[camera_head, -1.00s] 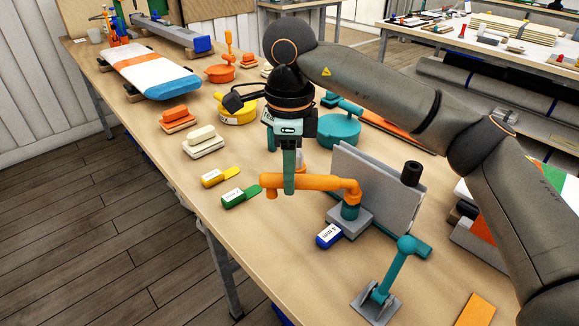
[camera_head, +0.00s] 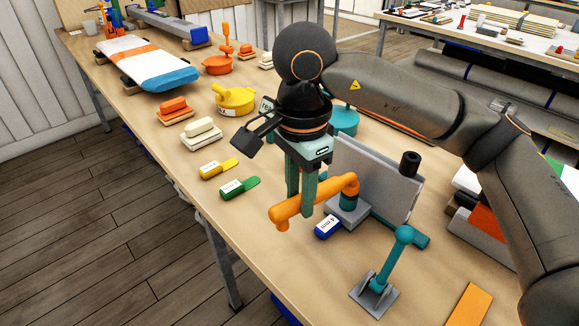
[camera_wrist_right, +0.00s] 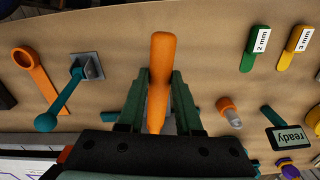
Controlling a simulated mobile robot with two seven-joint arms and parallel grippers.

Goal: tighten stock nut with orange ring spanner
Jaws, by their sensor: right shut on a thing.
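My right gripper (camera_head: 302,200) is shut on a round orange lever (camera_head: 325,195), also between the fingers in the wrist view (camera_wrist_right: 160,75). The lever's far end bends down onto a teal post (camera_head: 348,202) on a grey block; its free end has a short downward knob. A flat orange bar (camera_head: 468,306) lies at the table's front right. The wrist view shows this bar with a ring end (camera_wrist_right: 26,60), like a ring spanner, with nothing holding it. I cannot pick out the stock nut for certain. My left gripper is not in view.
Upright grey plates (camera_head: 375,175) stand behind the lever. A teal lever on a grey base (camera_head: 378,290) stands in front. A blue 4 mm tag (camera_head: 327,228) lies close to the gripper; green (camera_head: 240,187) and yellow (camera_head: 218,169) tags lie left.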

